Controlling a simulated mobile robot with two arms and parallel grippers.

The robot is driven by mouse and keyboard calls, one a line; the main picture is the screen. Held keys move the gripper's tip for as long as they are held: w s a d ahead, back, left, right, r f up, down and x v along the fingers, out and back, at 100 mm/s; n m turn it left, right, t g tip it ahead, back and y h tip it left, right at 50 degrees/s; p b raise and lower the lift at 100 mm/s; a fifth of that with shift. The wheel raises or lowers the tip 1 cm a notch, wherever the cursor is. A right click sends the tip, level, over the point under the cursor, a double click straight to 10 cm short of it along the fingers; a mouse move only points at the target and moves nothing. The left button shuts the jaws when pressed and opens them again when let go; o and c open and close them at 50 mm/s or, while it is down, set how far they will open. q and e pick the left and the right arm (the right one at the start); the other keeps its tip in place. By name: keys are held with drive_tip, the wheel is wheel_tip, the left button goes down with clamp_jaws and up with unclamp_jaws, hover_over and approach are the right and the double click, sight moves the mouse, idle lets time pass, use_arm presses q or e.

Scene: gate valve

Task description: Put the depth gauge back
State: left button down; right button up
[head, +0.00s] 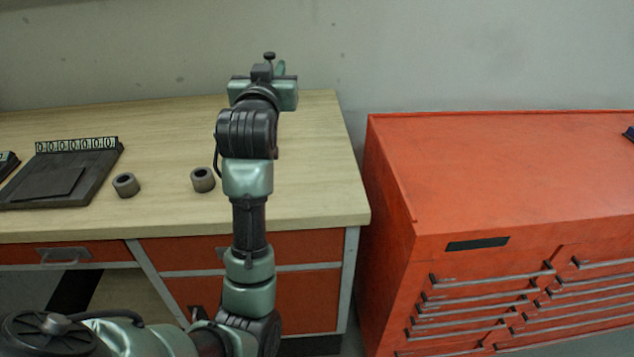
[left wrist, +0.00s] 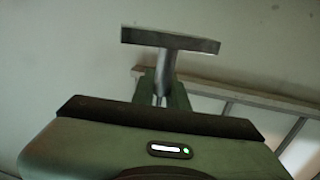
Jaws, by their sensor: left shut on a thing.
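The depth gauge (left wrist: 170,40) shows in the left wrist view as a grey T: a flat crossbar on a narrow stem. My left gripper (left wrist: 160,98) is shut on the stem, and the crossbar stands out beyond the fingertips. In the head view my left gripper (head: 279,70) is raised over the back right part of the workbench, facing away. Its body and wrist hide most of what it holds there. The gauge's resting place cannot be made out in either view. My right gripper is not in view.
The wooden workbench (head: 310,170) bears two grey rings (head: 126,185) (head: 203,180) and a dark plate with a number strip (head: 62,172). A red tool cabinet (head: 490,175) stands to the right. The bench's right end is clear. A pale frame (left wrist: 240,98) shows in the left wrist view.

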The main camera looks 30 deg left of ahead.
use_arm(q)
drive_tip(key=shift+f+b, duration=0.35)
drive_tip(key=shift+f, duration=9.65)
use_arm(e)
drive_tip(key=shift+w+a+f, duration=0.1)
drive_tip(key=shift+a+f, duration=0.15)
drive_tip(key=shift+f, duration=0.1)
use_arm(q)
drive_tip(key=shift+f, duration=0.15)
drive_tip(key=c, duration=1.4)
unclamp_jaws()
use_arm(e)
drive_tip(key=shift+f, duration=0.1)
